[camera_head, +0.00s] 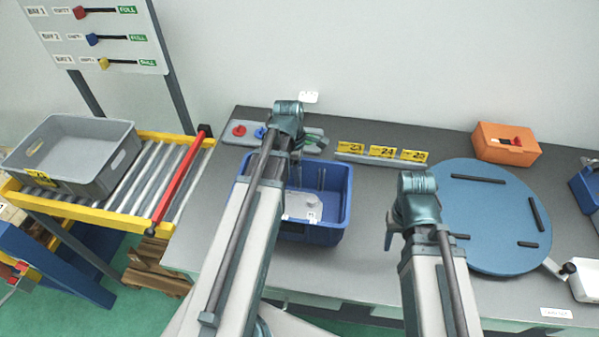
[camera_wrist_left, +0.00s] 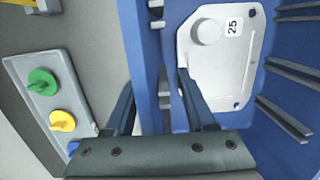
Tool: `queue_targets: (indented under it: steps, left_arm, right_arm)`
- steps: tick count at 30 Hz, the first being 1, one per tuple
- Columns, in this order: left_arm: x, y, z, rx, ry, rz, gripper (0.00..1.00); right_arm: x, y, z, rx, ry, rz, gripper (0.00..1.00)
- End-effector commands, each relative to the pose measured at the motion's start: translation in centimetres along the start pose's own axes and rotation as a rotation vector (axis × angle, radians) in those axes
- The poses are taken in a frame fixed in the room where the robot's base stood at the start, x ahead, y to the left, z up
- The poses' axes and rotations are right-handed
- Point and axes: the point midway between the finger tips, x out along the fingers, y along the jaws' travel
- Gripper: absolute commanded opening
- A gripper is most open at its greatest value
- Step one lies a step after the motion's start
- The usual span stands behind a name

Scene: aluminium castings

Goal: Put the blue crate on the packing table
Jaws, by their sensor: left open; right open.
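The blue crate (camera_head: 341,223) stands upright on a grey table (camera_head: 372,270) in the head view. A pale plate-like casting marked 25 (camera_head: 301,205) lies inside it. My left gripper (camera_head: 296,168) is over the crate's left part, its arm hiding the crate's left side. In the left wrist view the open fingers (camera_wrist_left: 160,105) are on either side of the crate's slotted wall (camera_wrist_left: 148,60); I cannot tell whether they touch it. My right gripper (camera_head: 389,236) is open and apart from the crate, at its right.
A grey crate (camera_head: 95,180) sits on a roller conveyor (camera_head: 150,178) with a red bar at left. Behind the blue crate are a knob panel (camera_head: 232,131) and yellow number tags (camera_head: 382,152).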

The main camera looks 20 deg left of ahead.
Motion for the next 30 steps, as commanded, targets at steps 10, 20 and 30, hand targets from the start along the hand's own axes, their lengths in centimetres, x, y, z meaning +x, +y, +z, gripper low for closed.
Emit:
queue_targets:
  steps: [10, 20, 30]
  left_arm:
    - [-5.5, 0.0, 0.1, -0.001, 0.000, 0.000, 0.55]
    - [-10.3, 0.0, 0.1, 0.000, 0.000, 0.000, 0.55]
    - [-11.2, 0.0, 0.0, 0.000, 0.000, 0.000, 0.55]
  right_arm:
    - [-5.4, 0.5, 0.3, -0.001, 0.000, 0.000, 0.50]
    - [-10.2, 1.0, 0.6, -0.001, 0.000, 0.000, 0.50]
    - [-11.0, 1.1, 0.7, -0.001, 0.000, 0.000, 0.50]
